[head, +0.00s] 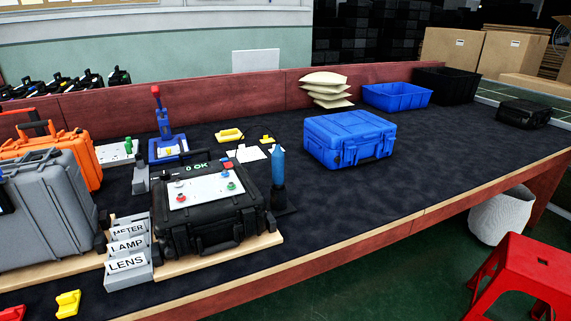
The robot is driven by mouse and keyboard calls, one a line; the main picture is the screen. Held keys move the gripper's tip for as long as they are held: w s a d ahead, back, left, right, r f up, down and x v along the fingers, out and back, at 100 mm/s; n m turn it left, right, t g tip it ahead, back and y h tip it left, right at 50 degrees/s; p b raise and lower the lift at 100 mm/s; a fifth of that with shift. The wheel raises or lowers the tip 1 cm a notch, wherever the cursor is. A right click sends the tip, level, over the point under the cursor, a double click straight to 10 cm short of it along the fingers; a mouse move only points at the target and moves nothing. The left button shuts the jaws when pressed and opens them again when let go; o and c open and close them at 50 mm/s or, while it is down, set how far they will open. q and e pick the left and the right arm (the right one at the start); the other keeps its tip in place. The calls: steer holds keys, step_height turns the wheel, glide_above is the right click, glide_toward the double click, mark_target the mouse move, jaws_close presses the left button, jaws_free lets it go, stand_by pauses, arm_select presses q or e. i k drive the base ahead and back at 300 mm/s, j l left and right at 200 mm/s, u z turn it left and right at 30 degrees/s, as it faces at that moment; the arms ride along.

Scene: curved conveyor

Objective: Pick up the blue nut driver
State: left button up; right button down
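The blue nut driver (278,166) stands upright with its blue handle up, just right of the black case on the table. Its lower part sits in a dark holder (280,200), and its tip is hidden there. Neither of my grippers shows in the head view.
A black case (207,212) with a white panel stands left of the driver. Label bins (128,262) and a grey case (42,205) are further left. A blue case (349,139) is behind to the right. The dark mat (400,180) is clear on the right.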

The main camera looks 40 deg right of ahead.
mark_target(277, 155)
steer(key=z, duration=1.3)
